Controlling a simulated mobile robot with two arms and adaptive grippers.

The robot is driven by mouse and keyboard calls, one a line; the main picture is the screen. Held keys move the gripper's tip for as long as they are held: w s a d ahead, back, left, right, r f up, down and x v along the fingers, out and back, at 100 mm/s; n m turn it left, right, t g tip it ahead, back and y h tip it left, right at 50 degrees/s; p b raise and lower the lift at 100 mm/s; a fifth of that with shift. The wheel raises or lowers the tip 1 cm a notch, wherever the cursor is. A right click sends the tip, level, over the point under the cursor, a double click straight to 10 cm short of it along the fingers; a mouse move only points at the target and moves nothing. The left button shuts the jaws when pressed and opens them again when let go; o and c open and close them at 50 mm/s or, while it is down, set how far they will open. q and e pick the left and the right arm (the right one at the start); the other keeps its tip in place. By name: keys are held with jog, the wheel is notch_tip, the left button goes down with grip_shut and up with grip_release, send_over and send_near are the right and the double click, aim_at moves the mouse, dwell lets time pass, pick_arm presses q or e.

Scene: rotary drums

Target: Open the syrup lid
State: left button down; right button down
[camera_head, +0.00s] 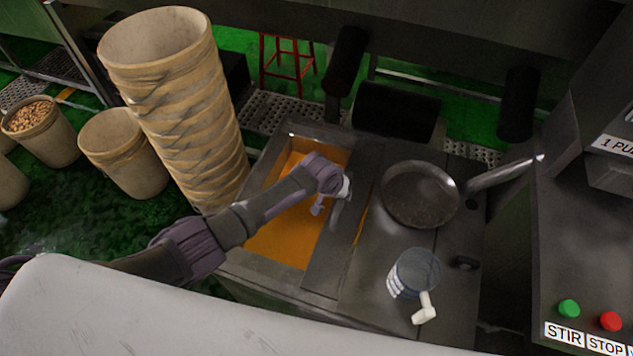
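The metal syrup tank stands in the middle of the head view, with orange syrup (283,238) showing through a large opening on its left side. A grey metal panel that looks like the lid (328,262) lies right of this opening. A thin orange strip shows along the panel's right edge. My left gripper (335,198) is over the panel's left edge, beside the opening. Its fingers are small and partly hidden by the wrist, so I cannot tell whether they touch or grip the panel. My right gripper is not in view.
A metal pan (419,195) and a clear jug with a white handle (415,274) rest on the tank top at the right. A tall stack of tan buckets (185,110) stands at the left. Green and red buttons (569,308) are on the right-hand machine.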

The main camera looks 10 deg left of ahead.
aim_at(350, 210)
pick_arm(q)
jog(key=shift+s+d, duration=0.2)
jog(key=shift+d, duration=1.45)
jog(key=c, duration=1)
grip_release()
jog(key=shift+a, duration=0.1)
jog(key=shift+r, duration=0.1)
jog(key=v, duration=1.2)
